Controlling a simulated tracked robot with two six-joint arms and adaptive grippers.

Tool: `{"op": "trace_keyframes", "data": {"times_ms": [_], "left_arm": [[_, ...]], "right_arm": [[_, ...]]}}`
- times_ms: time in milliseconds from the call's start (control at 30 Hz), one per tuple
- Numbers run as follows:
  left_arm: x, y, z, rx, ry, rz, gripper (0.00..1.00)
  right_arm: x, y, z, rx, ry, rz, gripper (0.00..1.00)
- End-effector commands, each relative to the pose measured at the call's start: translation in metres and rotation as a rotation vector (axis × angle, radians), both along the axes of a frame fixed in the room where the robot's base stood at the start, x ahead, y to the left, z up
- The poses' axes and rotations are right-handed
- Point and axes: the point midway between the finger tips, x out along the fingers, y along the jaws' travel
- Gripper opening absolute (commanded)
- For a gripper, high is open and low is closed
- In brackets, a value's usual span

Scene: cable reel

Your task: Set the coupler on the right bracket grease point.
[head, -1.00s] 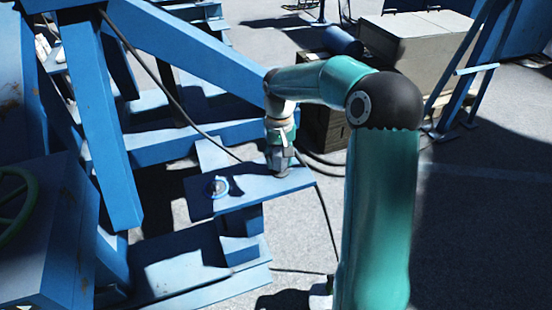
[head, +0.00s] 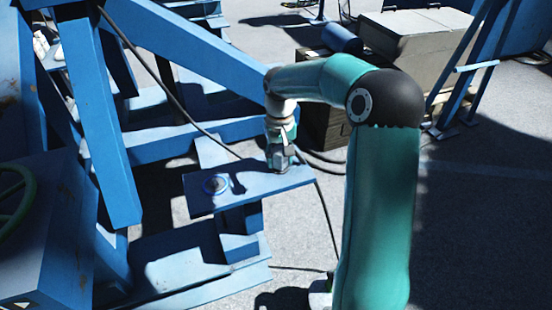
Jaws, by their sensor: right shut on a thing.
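My right gripper (head: 279,165) points down over the right part of a flat blue plate (head: 292,178), near its far edge. It is shut, but the coupler in it is too small and covered to make out. I cannot tell whether its tip touches the plate or hovers just above it. I cannot make out a grease point on a bracket. My left gripper is out of view.
A dark cable (head: 165,88) runs down from the upper left toward the plate. Blue frame beams (head: 100,120) stand on the left, with a green handwheel (head: 22,205). A grey chest (head: 410,38) and a blue cylinder (head: 342,39) are behind my arm. The ground at right is clear.

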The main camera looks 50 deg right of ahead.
Motion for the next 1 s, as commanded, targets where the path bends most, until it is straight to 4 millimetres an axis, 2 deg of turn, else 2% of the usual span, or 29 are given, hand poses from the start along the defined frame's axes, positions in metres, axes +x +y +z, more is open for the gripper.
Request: {"op": "trace_keyframes", "data": {"times_ms": [67, 100, 233, 533, 667, 867, 1000], "left_arm": [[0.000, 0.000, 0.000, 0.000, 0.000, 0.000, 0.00], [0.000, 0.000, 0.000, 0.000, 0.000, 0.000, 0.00], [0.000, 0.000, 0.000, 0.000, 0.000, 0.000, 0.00], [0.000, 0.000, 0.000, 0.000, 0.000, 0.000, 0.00], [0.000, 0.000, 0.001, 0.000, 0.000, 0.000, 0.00], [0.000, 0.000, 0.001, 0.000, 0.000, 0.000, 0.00], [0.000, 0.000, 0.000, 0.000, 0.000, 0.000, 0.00]], "right_arm": [[0.000, 0.000, 0.000, -0.001, -0.001, 0.000, 0.00], [0.000, 0.000, 0.000, -0.001, -0.001, 0.000, 0.48], [0.000, 0.000, 0.000, -0.001, -0.001, 0.000, 0.70], [0.000, 0.000, 0.000, 0.000, 0.000, 0.000, 0.71], [0.001, 0.000, 0.006, -0.002, -0.002, 0.000, 0.71], [0.002, 0.000, 0.035, -0.001, -0.004, 0.000, 0.71], [0.003, 0.000, 0.064, -0.002, -0.006, 0.001, 0.71]]}}
